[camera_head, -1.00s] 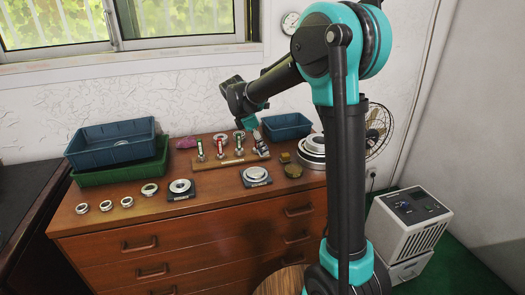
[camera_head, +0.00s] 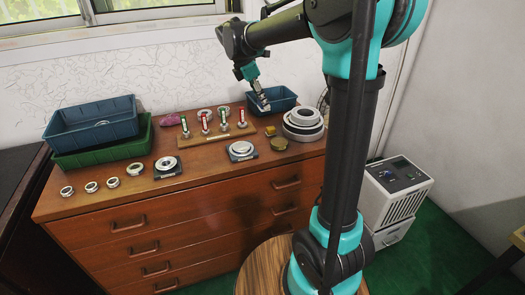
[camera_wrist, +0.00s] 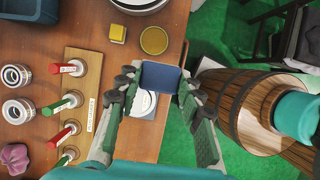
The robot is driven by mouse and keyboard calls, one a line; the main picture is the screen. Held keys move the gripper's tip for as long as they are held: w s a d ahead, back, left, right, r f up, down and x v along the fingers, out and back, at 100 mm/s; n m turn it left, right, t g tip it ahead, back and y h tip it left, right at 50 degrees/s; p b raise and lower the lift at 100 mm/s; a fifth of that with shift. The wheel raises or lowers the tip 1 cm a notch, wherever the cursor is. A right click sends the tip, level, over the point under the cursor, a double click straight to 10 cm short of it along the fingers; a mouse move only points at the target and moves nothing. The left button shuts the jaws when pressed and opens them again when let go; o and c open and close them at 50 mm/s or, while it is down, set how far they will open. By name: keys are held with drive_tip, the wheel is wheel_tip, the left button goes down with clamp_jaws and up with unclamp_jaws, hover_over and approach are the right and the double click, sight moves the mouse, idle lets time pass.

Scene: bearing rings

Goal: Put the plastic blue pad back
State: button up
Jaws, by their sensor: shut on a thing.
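My gripper (camera_wrist: 160,85) is shut on the blue pad (camera_wrist: 160,77), a small dark blue block held between both fingertips in the wrist view. In the head view my gripper (camera_head: 263,104) hangs over the right part of the dresser, in front of the small blue bin as seen from there. The pad cannot be made out clearly in that view. In the wrist view a pale round piece (camera_wrist: 146,103) lies below the held pad and is partly hidden by it and the fingers. A small yellow pad (camera_wrist: 117,33) lies apart on the dresser top.
A wooden board (camera_head: 217,135) with several red- and green-handled pegs stands behind two dark square plates bearing rings. An olive disc (camera_head: 279,143) and stacked large rings (camera_head: 302,125) lie right. The small blue bin (camera_head: 285,103) is behind; stacked bins (camera_head: 92,125) stand left.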

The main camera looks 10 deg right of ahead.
wheel_tip(320, 180, down, 19)
drive_tip(key=shift+d+f, duration=0.15)
drive_tip(key=shift+f, duration=0.05)
idle(0.4)
drive_tip(key=shift+f, duration=0.15)
drive_tip(key=o, duration=1.2)
drive_tip(key=v, duration=1.2)
drive_tip(key=shift+s+d+f+m+t+y, duration=0.65)
drive_tip(key=shift+s+d+f+m, duration=1.4)
drive_tip(key=shift+s+m, duration=1.65)
drive_tip(key=shift+s+d+f+m+t+y, duration=0.4)
drive_tip(key=shift+s+d+f+m+y, duration=0.4)
drive_tip(key=shift+s+d+f+m, duration=2.05)
drive_tip(key=shift+s+d+f+m+t+y, duration=0.65)
drive_tip(key=shift+s+d+f+m, duration=0.55)
drive_tip(key=shift+s+m, duration=3.35)
